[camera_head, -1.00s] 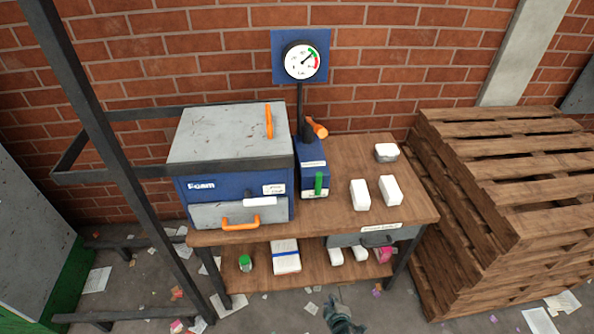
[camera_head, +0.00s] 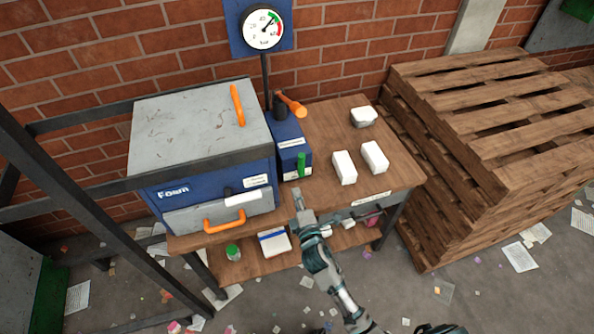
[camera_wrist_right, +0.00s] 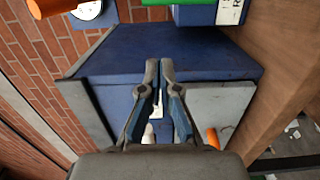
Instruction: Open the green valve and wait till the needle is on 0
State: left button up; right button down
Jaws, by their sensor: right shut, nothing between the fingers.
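The green valve (camera_head: 301,165) is a short green handle on the front of a narrow blue unit (camera_head: 289,145). In the head view it stands upright. Its green bar also shows at the top of the right wrist view (camera_wrist_right: 202,12). The round white gauge (camera_head: 262,27) hangs on a blue board against the wall. Its needle points to the upper right, near the green arc and clear of the 0 at the left. My right gripper (camera_head: 297,194) is shut and empty, just below the green valve and apart from it. My left gripper is not in view.
An orange lever (camera_head: 292,104) is behind the valve. White blocks (camera_head: 345,168) sit on the wooden table at right. Stacked pallets (camera_head: 450,160) stand further right.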

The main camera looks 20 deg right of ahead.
aim_at(299, 161)
jog(key=w+a, duration=0.2)
jog(key=w, duration=0.9)
jog(key=d, duration=0.5)
jog(key=shift+d, duration=0.4)
jog(key=shift+d+r+m+p, duration=0.3)
jog(key=shift+m+p, duration=0.4)
jog(key=shift+m, duration=0.3)
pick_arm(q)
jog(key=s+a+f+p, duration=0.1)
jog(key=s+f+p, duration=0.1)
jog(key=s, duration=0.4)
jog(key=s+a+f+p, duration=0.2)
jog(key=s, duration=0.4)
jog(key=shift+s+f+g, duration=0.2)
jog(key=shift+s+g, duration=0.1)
pick_arm(e)
jog(key=d+f+m, duration=0.2)
jog(key=d+m, duration=0.2)
jog(key=m, duration=0.4)
jog(key=d+f+m+y, duration=0.1)
jog(key=d+f+m, duration=0.2)
jog(key=m, duration=0.4)
jog(key=shift+d+f+m+g, duration=0.3)
jog(key=shift+d+m, duration=0.1)
jog(key=shift+d, duration=0.4)
